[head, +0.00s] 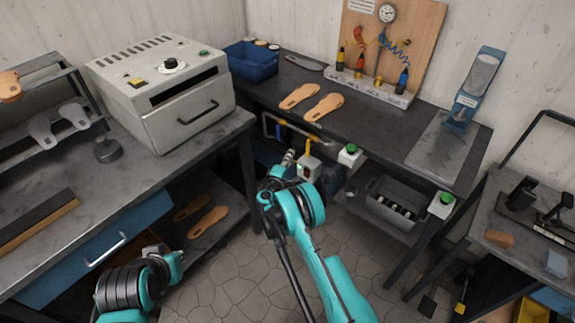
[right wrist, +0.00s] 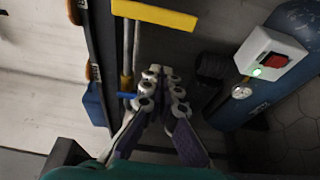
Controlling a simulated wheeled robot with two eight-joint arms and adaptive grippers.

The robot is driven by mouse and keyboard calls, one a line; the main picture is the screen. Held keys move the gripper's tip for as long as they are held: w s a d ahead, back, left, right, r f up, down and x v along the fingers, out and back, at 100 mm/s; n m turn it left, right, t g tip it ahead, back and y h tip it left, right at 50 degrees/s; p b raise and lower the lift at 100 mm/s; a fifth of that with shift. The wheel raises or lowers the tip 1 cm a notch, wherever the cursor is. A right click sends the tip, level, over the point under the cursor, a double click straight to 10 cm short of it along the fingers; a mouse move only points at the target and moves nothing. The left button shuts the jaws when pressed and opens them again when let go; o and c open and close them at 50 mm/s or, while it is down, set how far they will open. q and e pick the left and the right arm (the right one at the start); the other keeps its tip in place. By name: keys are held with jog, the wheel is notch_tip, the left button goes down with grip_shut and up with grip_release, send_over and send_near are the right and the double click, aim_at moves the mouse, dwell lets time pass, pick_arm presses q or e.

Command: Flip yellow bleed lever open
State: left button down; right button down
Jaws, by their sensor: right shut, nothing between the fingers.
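The yellow bleed lever (right wrist: 155,14) is a flat yellow bar at the top edge of the right wrist view. In the head view it shows small (head: 307,147) below the front edge of the dark bench, by a grey pipe. My right gripper (right wrist: 165,78) is shut and empty, close to the pipe and a little apart from the lever in the picture. In the head view my right gripper (head: 287,159) points in under the bench, left of the lever.
A blue handle (right wrist: 127,95) sits on the pipe beside my fingers. A white switch box with a red button (right wrist: 272,56), a gauge (right wrist: 242,91) and a blue tank (right wrist: 297,28) stand to the right. The dark bench (head: 370,128) overhangs the area.

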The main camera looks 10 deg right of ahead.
aim_at(309, 148)
pick_arm(q)
notch_tip(309, 148, down, 3)
jog(key=shift+r+b, duration=0.15)
jog(key=shift+b, duration=0.95)
pick_arm(e)
jog(key=d, duration=0.4)
jog(key=shift+s+d, duration=0.1)
jog(key=shift+d, duration=0.1)
pick_arm(q)
jog(key=shift+d, duration=0.1)
pick_arm(e)
jog(key=shift+n, duration=0.3)
